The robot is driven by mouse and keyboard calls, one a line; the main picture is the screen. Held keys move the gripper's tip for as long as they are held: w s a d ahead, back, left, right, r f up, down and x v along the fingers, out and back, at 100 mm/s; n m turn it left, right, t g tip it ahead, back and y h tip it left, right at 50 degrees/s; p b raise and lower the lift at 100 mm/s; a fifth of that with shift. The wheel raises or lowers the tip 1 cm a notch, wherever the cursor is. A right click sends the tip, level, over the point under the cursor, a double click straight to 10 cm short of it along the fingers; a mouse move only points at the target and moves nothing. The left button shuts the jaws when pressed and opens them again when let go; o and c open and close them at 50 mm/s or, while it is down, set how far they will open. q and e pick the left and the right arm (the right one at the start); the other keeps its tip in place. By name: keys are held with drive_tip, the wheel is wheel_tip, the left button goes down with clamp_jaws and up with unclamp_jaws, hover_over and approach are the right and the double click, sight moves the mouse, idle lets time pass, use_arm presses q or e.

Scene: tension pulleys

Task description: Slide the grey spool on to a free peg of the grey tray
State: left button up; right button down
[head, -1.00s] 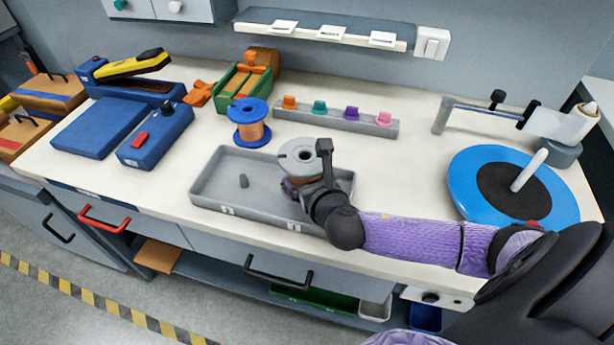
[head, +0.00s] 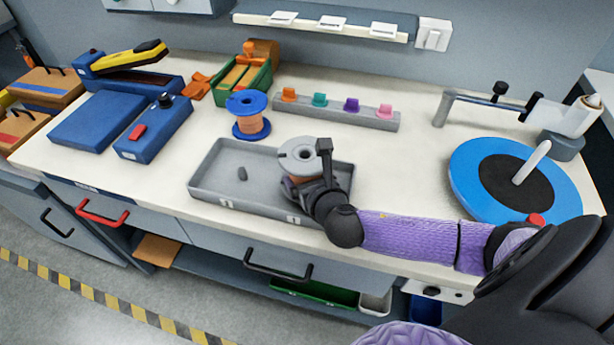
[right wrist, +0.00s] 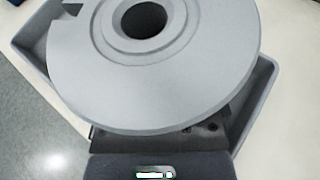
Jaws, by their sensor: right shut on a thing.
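The grey spool (head: 298,155), with copper-coloured winding under its upper flange, is upright at the right half of the grey tray (head: 217,187). My right gripper (head: 305,183) is shut on it from the front right. In the right wrist view the spool's grey flange (right wrist: 200,70) and dark centre hole fill most of the picture, with the tray behind. A short grey peg (head: 242,174) stands bare in the tray's left half. Any peg under the spool is hidden, and I cannot tell whether the spool touches the tray floor. My left gripper is not in view.
A blue spool (head: 249,116) with copper winding stands behind the tray. A grey rack with coloured clips (head: 351,107) is behind right. A blue turntable (head: 470,180) stands right, and a blue box with a red button (head: 150,130) left.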

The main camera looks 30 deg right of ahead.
drive_tip(key=shift+r, duration=0.15)
drive_tip(key=shift+p, duration=0.35)
drive_tip(key=shift+f, duration=0.25)
drive_tip(key=shift+f+b, duration=0.2)
drive_tip(key=shift+b, duration=0.15)
drive_tip(key=shift+r, duration=0.1)
drive_tip(key=shift+r+p, duration=0.25)
drive_tip(key=shift+p, duration=0.35)
